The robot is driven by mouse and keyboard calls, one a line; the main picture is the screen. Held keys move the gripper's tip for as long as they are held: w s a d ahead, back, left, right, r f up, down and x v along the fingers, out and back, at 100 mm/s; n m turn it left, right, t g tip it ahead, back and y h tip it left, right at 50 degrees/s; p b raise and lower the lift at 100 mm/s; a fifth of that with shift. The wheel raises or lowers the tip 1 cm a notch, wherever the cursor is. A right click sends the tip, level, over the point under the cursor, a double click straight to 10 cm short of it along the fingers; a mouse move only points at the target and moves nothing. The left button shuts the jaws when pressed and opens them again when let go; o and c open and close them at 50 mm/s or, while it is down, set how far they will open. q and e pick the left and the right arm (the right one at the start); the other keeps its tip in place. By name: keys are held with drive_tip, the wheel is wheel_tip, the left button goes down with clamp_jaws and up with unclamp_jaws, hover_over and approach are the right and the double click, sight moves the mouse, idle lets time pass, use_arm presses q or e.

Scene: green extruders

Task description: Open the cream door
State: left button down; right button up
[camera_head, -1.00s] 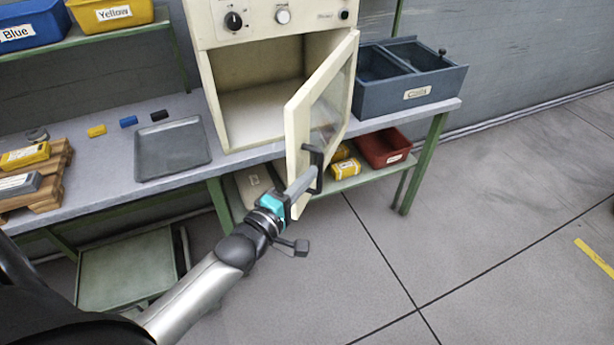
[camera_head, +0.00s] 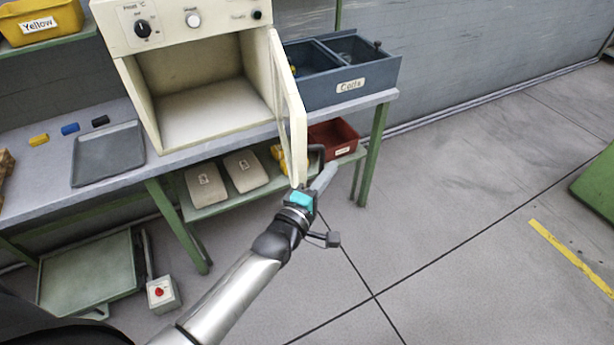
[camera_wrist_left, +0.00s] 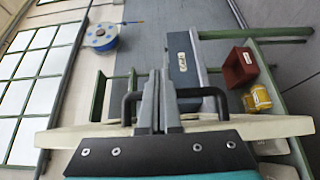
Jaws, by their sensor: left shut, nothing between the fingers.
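The cream door (camera_head: 290,110) belongs to the cream oven (camera_head: 134,79) on the bench. It stands swung wide open at the oven's right side, seen nearly edge-on, and the chamber is exposed. The door's dark handle (camera_head: 318,154) is on its outer face; it also shows in the left wrist view (camera_wrist_left: 205,93). My left gripper (camera_head: 325,177) is shut and empty at the handle, close to the door's lower outer part. In the left wrist view its fingers (camera_wrist_left: 158,98) lie between the handle's two ends. I cannot tell whether they touch the bar. My right gripper is out of view.
A blue-grey two-part bin (camera_head: 365,83) stands on the bench right of the door. A red bin (camera_head: 337,138) and two pale bags (camera_head: 246,171) are on the lower shelf. A grey tray (camera_head: 107,154) lies left of the oven.

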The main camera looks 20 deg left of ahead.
use_arm(q)
drive_tip(key=w+d, duration=0.2)
drive_tip(key=shift+w+d, duration=0.2)
drive_tip(key=shift+d, duration=0.1)
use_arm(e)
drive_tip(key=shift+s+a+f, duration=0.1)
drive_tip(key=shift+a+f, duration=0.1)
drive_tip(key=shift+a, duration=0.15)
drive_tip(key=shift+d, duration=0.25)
